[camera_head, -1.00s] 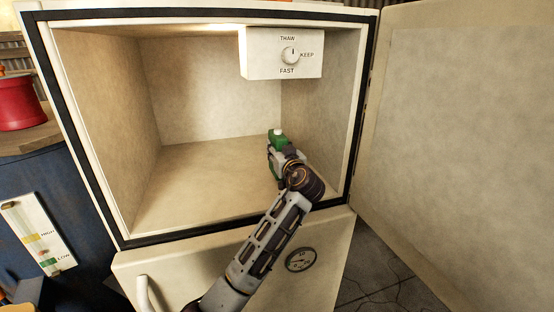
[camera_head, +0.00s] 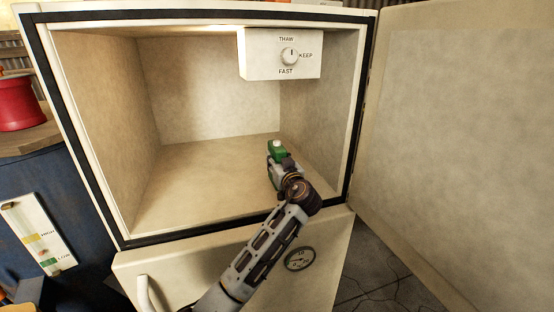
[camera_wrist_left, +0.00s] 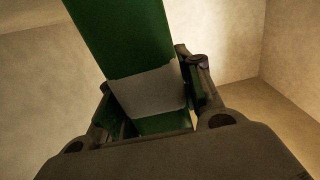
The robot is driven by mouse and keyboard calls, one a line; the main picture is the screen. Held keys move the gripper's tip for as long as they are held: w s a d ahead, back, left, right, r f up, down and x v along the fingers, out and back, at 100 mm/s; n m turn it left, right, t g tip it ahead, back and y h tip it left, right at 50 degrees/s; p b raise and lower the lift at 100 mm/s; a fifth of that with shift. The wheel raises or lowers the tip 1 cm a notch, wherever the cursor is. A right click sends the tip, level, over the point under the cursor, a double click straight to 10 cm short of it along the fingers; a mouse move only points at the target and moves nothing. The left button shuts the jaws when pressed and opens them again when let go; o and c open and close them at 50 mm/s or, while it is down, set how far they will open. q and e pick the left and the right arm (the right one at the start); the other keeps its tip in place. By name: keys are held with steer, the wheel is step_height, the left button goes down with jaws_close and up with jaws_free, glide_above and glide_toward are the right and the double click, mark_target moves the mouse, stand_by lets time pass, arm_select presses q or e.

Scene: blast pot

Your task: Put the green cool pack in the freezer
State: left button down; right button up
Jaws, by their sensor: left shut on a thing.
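My right gripper is not in view.
The freezer door (camera_head: 465,140) stands wide open at the right. A control box (camera_head: 262,62) with a dial hangs from the compartment's top right. The rest of the freezer floor is clear. A red pot (camera_head: 18,102) stands outside at the left.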

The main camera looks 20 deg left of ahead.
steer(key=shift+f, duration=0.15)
arm_select(q)
steer(key=c, duration=1)
jaws_free()
steer(key=shift+f, duration=0.1)
steer(key=shift+o, duration=0.2)
steer(key=b+v, duration=0.3)
steer(key=v, duration=0.7)
steer(key=shift+s+d, duration=0.55)
steer(key=shift+s, duration=0.15)
steer(key=shift+s+d, duration=0.1)
steer(key=shift+s, duration=0.05)
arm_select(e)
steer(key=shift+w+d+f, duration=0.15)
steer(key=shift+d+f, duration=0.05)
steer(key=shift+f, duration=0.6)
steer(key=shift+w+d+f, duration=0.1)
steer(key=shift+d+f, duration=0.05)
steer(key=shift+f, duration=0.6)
